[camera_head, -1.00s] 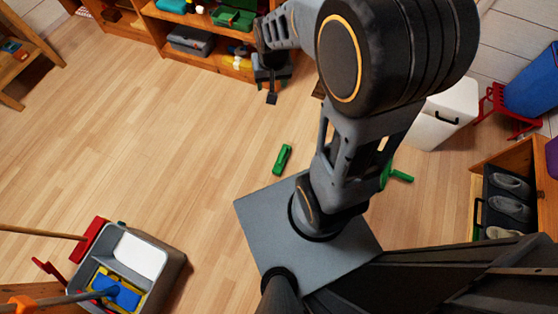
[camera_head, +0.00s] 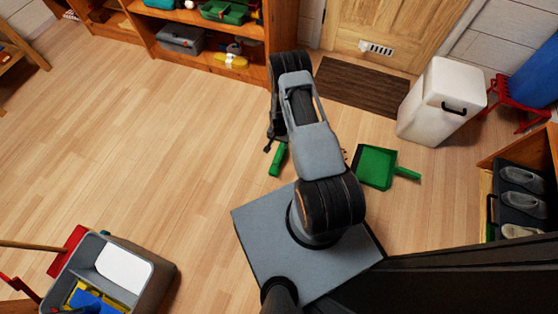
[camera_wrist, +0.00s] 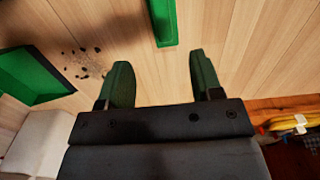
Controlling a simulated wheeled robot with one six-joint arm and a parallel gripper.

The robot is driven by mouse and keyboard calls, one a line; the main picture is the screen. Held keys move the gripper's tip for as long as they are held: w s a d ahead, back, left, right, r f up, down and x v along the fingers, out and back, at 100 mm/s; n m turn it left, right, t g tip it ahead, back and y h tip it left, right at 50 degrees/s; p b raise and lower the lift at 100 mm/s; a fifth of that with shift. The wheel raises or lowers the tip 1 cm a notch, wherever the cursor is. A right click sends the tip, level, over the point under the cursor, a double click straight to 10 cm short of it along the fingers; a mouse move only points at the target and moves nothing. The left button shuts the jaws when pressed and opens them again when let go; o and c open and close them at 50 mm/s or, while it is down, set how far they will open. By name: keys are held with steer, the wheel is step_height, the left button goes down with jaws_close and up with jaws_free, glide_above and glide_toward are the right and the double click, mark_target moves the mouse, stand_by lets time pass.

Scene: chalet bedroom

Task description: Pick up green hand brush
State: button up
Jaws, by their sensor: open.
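The green hand brush (camera_head: 278,160) lies on the wooden floor just in front of my grey base plate. My arm partly covers its far end in the head view. In the wrist view the brush (camera_wrist: 163,20) shows at the top centre, past the fingertips and roughly in line with the gap between them. My gripper (camera_wrist: 160,72) is open and empty. In the head view it points down beside the brush's far end, and its fingers are mostly hidden there. I cannot tell its exact height above the floor.
A green dustpan (camera_head: 376,167) lies to the right, with dark crumbs (camera_wrist: 85,62) near it. A white bin (camera_head: 440,105), brown doormat (camera_head: 358,88) and shelf (camera_head: 160,45) stand farther off. A grey cleaning bucket (camera_head: 150,285) is at lower left. Floor on the left is clear.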

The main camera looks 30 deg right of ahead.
mark_target(279, 154)
step_height(279, 154, down, 8)
steer(key=b, duration=0.3)
steer(key=shift+f, duration=0.2)
steer(key=shift+a+f+b, duration=0.15)
steer(key=shift+f+b, duration=1.35)
steer(key=shift+f, duration=1.15)
steer(key=shift+c, duration=0.2)
steer(key=shift+r, duration=0.1)
steer(key=c, duration=1.1)
steer(key=shift+o, duration=0.2)
